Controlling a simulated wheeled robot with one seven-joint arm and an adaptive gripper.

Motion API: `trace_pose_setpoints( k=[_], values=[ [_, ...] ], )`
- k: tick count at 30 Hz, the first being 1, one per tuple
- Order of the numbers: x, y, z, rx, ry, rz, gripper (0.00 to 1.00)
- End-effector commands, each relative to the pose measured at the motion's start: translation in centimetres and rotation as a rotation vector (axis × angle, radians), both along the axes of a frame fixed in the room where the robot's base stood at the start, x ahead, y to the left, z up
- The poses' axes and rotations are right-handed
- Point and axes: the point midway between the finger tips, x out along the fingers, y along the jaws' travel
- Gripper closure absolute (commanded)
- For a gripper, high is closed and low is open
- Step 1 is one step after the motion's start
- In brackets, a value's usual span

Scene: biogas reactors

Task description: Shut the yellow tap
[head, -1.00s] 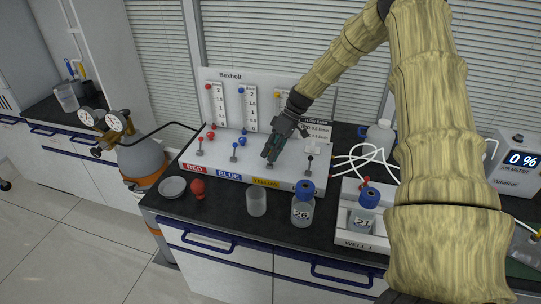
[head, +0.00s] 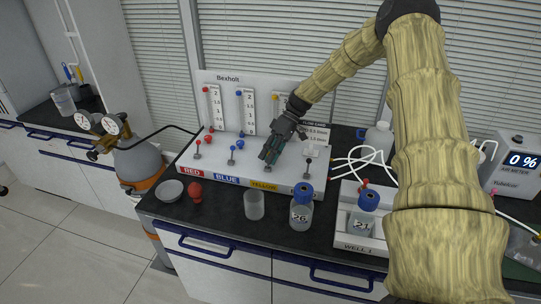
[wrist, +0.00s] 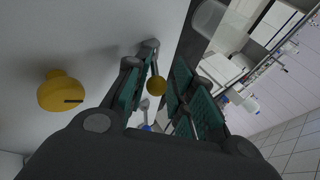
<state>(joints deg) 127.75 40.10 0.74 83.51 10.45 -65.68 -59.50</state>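My gripper (head: 268,158) is over the front of the white Bexholt panel (head: 218,167), pointing down above the yellow label (head: 264,184). In the wrist view my gripper (wrist: 160,92) has its green-padded fingers apart. A small yellow ball on a thin metal stem, the yellow tap's lever (wrist: 157,86), shows in the gap between them. I cannot tell whether a finger touches it. A larger round yellow knob with a dark mark (wrist: 62,92) is on the panel, left of the fingers. In the head view my gripper largely hides the yellow tap.
The red tap (head: 197,148) and blue tap (head: 232,153) stand left of my gripper, a black-topped one (head: 308,159) to its right. An empty beaker (head: 254,205), bottle 26 (head: 301,212) and bottle 21 (head: 364,220) stand in front. A red bulb (head: 195,191) lies at front left.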

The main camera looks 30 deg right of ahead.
Motion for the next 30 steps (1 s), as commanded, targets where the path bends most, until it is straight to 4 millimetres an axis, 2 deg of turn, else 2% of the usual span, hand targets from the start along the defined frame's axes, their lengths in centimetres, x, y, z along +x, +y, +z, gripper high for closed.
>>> trace_pose_setpoints(
  k=[10,14,17,30],
  values=[
    [0.1,-0.3,0.0,0.000,-0.003,-0.001,0.61],
    [0.2,-0.3,0.5,0.000,-0.005,-0.002,0.61],
    [0.2,-0.3,1.5,0.000,-0.005,-0.002,0.61],
    [0.2,-0.2,8.3,-0.001,-0.006,0.000,0.61]
  ],
)
